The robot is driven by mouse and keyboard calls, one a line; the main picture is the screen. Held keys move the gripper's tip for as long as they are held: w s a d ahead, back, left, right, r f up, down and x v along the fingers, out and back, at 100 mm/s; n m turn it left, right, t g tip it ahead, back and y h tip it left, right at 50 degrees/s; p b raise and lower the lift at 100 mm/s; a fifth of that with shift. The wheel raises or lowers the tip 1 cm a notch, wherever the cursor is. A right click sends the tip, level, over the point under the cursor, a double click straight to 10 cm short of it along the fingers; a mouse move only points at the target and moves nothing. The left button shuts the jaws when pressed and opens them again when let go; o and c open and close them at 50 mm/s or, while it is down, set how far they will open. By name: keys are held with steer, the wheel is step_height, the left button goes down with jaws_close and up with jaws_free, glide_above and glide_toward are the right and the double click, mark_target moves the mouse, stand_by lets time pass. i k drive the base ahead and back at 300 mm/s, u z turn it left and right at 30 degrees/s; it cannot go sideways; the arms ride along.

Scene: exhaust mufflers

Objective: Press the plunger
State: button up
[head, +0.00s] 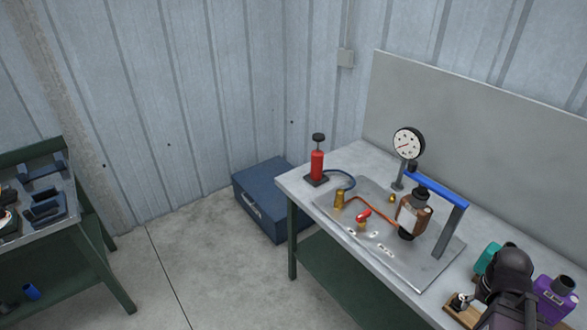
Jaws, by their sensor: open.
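A small red hand pump (317,164) stands upright on a dark base at the left back corner of the workbench. Its black plunger knob (318,137) sits on a short rod above the red cylinder, so the plunger appears raised. A blue hose (343,176) runs from the pump to a brass fitting (339,201) on a metal plate. A dark part of my arm (511,272) shows at the bottom right, well away from the pump. My gripper's fingers cannot be made out. Nothing is seen touching the plunger.
The metal plate (370,248) carries a dial gauge (408,143), a blue-topped frame (436,189), a brown-and-black cylinder (413,212) and a red-handled valve (363,216). Teal and purple items (556,297) are near my arm.

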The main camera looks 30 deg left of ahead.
mark_target(318, 138)
steer(key=u, duration=1.1)
steer(key=k, duration=1)
steer(key=i, duration=0.9)
steer(key=u, duration=0.05)
